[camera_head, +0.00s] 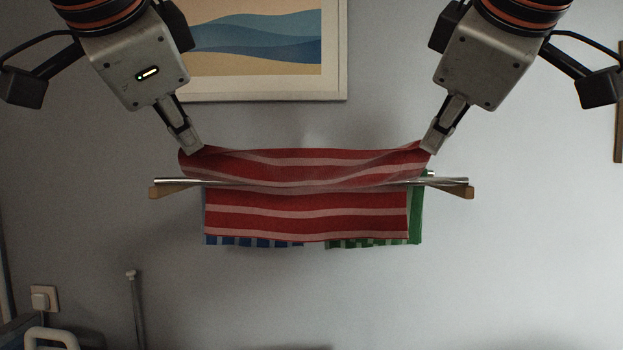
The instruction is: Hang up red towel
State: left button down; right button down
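The red towel with pale stripes (306,212) is draped over a metal rail (440,181) on wooden brackets. Its lower part hangs in front of the rail, and its upper part sags between my two grippers above the rail. My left gripper (196,149) is shut on the towel's upper left corner. My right gripper (430,150) is shut on its upper right corner. A blue striped towel (250,241) and a green striped towel (416,222) hang behind the red towel and are mostly hidden by it.
A framed picture (262,96) hangs on the wall above the rail. A light switch or socket (44,298) is on the wall at lower left. A thin upright post (136,305) stands near it.

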pick_arm(q)
jog(key=shift+s+f, duration=0.25)
jog(key=shift+f, duration=0.3)
jog(key=shift+s+f, duration=0.25)
jog(key=shift+f, duration=0.25)
pick_arm(e)
jog(key=shift+s+f, duration=0.25)
jog(key=shift+f, duration=0.3)
jog(key=shift+s+f, duration=0.25)
jog(key=shift+f, duration=0.25)
pick_arm(q)
jog(key=shift+w, duration=0.1)
pick_arm(e)
jog(key=shift+w, duration=0.1)
pick_arm(q)
jog(key=c, duration=2.1)
grip_release()
pick_arm(e)
jog(key=c, duration=2.1)
grip_release()
